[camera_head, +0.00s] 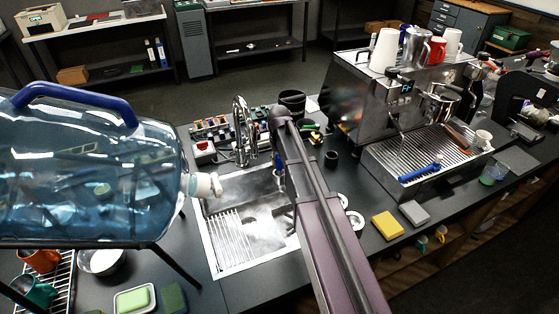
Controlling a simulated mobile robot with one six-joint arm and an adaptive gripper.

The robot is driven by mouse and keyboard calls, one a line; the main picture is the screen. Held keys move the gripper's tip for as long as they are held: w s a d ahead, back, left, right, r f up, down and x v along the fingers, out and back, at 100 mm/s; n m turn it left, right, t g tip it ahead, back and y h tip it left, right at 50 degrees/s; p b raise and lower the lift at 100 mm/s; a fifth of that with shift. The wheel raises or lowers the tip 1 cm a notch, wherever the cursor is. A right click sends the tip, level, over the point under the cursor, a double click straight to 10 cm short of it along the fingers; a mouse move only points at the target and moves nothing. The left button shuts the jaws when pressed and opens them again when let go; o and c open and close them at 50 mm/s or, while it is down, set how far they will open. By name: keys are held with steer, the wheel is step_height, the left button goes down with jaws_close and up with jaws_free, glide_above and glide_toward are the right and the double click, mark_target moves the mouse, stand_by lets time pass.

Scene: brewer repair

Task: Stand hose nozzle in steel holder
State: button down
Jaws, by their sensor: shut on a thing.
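I cannot pick out the hose nozzle or the steel holder with certainty. My arm reaches up the middle of the view, over the right side of the steel sink (232,262). My gripper is not clearly visible; the arm hides the area beyond and below it. A small dark and blue piece shows beside the arm above the sink, but I cannot tell what it is. A chrome faucet (241,131) stands upright behind the sink.
A large blue water bottle (85,170) lies on its side at the left. An espresso machine (350,98) stands at the right, with a blue-handled tool (420,172) on its drip tray. Yellow (387,225) and grey (414,213) blocks lie on the counter right of my arm.

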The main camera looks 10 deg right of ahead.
stand_by(0.3)
steer(key=shift+c, duration=1.4)
jaws_free()
steer(key=shift+o, duration=1.4)
steer(key=shift+r, duration=0.15)
steer(key=shift+r+p, duration=3.35)
steer(key=shift+p, duration=0.15)
steer(key=s+f+b, duration=0.1)
steer(key=s, duration=2.1)
steer(key=shift+s, duration=0.25)
steer(key=shift+f, duration=0.1)
